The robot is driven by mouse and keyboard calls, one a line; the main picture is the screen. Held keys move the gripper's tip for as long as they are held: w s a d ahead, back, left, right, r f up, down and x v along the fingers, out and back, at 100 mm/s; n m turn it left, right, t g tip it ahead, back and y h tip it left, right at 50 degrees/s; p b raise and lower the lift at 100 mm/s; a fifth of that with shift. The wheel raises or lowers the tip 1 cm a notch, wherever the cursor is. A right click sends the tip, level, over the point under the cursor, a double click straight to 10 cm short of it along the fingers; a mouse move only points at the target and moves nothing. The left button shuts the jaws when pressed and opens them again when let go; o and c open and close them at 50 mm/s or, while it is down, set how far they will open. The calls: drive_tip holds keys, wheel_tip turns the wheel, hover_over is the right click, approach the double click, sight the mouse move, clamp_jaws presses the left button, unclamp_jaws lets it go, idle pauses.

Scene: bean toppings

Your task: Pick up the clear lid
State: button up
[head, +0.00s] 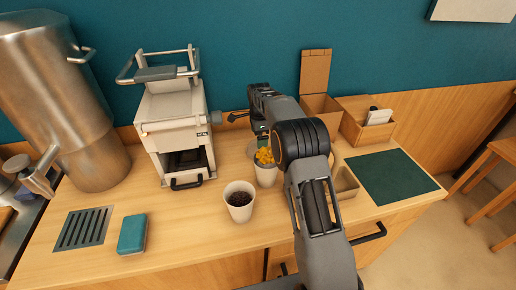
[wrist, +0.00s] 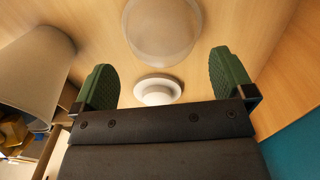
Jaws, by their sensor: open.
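A clear, round lid (wrist: 163,28) lies on the wooden counter at the top of the wrist view, see-through with a pale rim. A smaller white round piece with a raised middle (wrist: 158,90) lies closer to my gripper, between the fingers in the picture. My gripper (wrist: 162,62) is open, with its green finger pads apart and nothing held between them. In the head view my gripper (head: 263,141) is low over the counter behind the cup with yellow topping. My arm hides most of that area, and I cannot make out the lid there.
A cup with yellow topping (head: 266,174) stands beside my arm; a white cup also shows at the wrist view's left (wrist: 32,62). A cup of dark beans (head: 239,203) stands in front. A white machine (head: 172,125) is left; cardboard boxes (head: 318,107) and a green mat (head: 390,177) are right.

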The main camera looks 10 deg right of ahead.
drive_tip(key=shift+w+a+f, duration=0.1)
drive_tip(key=shift+f, duration=1.2)
drive_tip(key=shift+w+a+f, duration=0.1)
drive_tip(key=shift+f, duration=1.15)
drive_tip(key=shift+c, duration=0.4)
drive_tip(key=c, duration=0.7)
